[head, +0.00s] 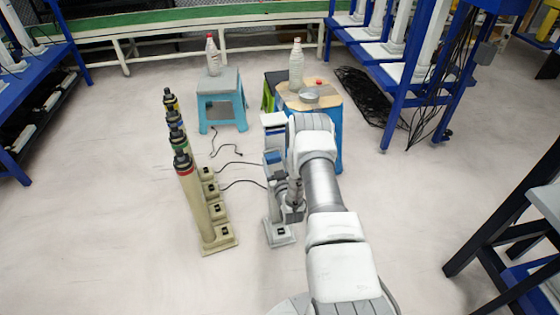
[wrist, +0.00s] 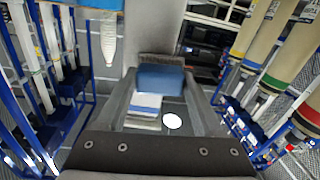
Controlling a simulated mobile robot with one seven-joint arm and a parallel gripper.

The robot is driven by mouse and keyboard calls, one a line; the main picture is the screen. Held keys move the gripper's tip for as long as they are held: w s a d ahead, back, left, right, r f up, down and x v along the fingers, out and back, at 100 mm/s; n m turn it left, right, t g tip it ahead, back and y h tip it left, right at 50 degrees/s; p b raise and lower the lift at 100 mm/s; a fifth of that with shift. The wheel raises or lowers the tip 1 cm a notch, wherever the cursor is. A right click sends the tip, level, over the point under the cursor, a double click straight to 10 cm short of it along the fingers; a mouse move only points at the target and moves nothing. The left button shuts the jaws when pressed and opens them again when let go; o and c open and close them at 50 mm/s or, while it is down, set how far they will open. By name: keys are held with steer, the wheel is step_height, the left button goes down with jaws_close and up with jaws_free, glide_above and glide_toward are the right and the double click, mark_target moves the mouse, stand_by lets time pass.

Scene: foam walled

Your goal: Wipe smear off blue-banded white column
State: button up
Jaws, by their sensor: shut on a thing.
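In the wrist view my gripper (wrist: 160,88) is shut on a blue block (wrist: 160,78) with a dark grey face, which looks like a sponge. A broad pale surface (wrist: 153,30) lies just beyond the block; I cannot tell if it is the column or if they touch. My fingertips are hard to make out in the head view. I cannot see a smear.
Several beige columns (head: 193,195) with coloured bands stand in a row left of the white one, with black cables on the floor between. A blue stool (head: 221,84) and a wooden-topped table (head: 298,103) with bottles stand behind. Blue racks (head: 440,75) edge the room.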

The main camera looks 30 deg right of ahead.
steer(key=shift+s+a+p, duration=0.2)
steer(key=shift+s+p, duration=0.15)
steer(key=shift+s, duration=0.65)
steer(key=shift+s+a+p, duration=0.2)
steer(key=shift+s+p, duration=0.2)
steer(key=shift+s, duration=0.55)
steer(key=shift+s+a+p, duration=0.2)
steer(key=shift+s+p, duration=0.15)
steer(key=shift+s, duration=0.65)
steer(key=shift+s+a+p, duration=0.15)
steer(key=shift+s+p, duration=0.1)
steer(key=shift+s, duration=0.5)
steer(key=shift+s+a+p, duration=0.15)
steer(key=shift+s+p, duration=0.05)
steer(key=shift+s, duration=0.5)
